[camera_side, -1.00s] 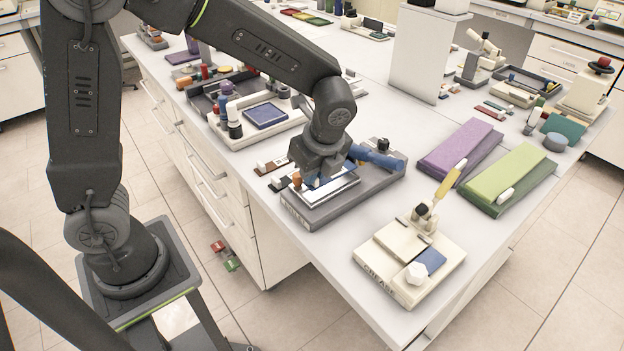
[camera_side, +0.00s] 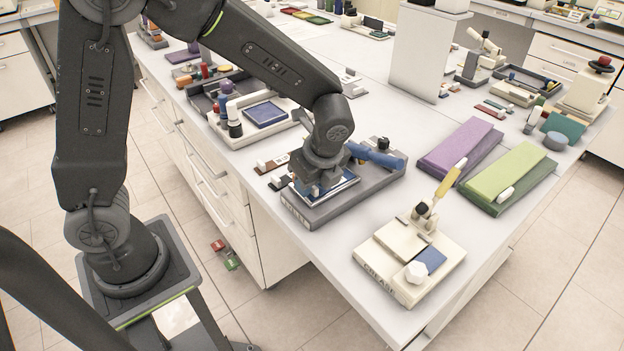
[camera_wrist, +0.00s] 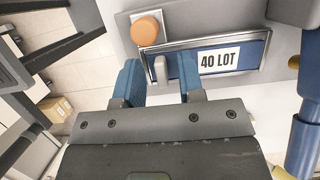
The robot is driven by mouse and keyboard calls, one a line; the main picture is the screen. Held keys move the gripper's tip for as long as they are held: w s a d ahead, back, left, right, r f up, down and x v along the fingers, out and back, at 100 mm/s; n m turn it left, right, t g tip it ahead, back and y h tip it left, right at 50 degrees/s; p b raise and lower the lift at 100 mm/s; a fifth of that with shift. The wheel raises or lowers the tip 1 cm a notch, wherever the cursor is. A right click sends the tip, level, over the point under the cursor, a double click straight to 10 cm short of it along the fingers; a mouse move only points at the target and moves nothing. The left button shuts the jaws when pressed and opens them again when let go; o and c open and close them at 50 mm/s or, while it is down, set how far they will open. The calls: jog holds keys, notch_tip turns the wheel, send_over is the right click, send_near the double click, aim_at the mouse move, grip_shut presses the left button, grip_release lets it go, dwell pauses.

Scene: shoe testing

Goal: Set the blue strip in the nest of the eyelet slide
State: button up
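My gripper (camera_side: 322,180) is low over the grey fixture (camera_side: 318,215) near the front of the bench. In the wrist view my gripper (camera_wrist: 159,78) has its two blue fingers apart. A small pale tab (camera_wrist: 160,69) shows between them, with no finger visibly touching it. Beyond the fingers is a blue strip-like piece (camera_wrist: 186,62) with a white "40 LOT" label, inside a shiny metal frame (camera_wrist: 200,50). In the side view this blue surface (camera_side: 343,185) is partly hidden by my gripper. I cannot tell which fixture is the eyelet slide, nor see an empty nest clearly.
An orange knob (camera_wrist: 147,30) stands close beyond the frame. A blue cylinder (camera_wrist: 308,120) rises at the right; in the side view a blue handle (camera_side: 374,156) lies behind my gripper. A cream fixture (camera_side: 408,262) and purple (camera_side: 460,147) and green (camera_side: 510,178) blocks stand to the right.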

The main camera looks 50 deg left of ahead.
jog(key=v, duration=1.2)
jog(key=s+a+r+n+t+h, duration=0.1)
jog(key=s+a+n+t, duration=0.1)
jog(key=s+n, duration=0.5)
jog(key=s+a+r+n+t+h, duration=0.2)
jog(key=s+n, duration=0.5)
jog(key=n, duration=0.4)
jog(key=shift+s+a+t+h, duration=0.3)
jog(key=shift+a+t, duration=0.5)
jog(key=shift+a, duration=0.25)
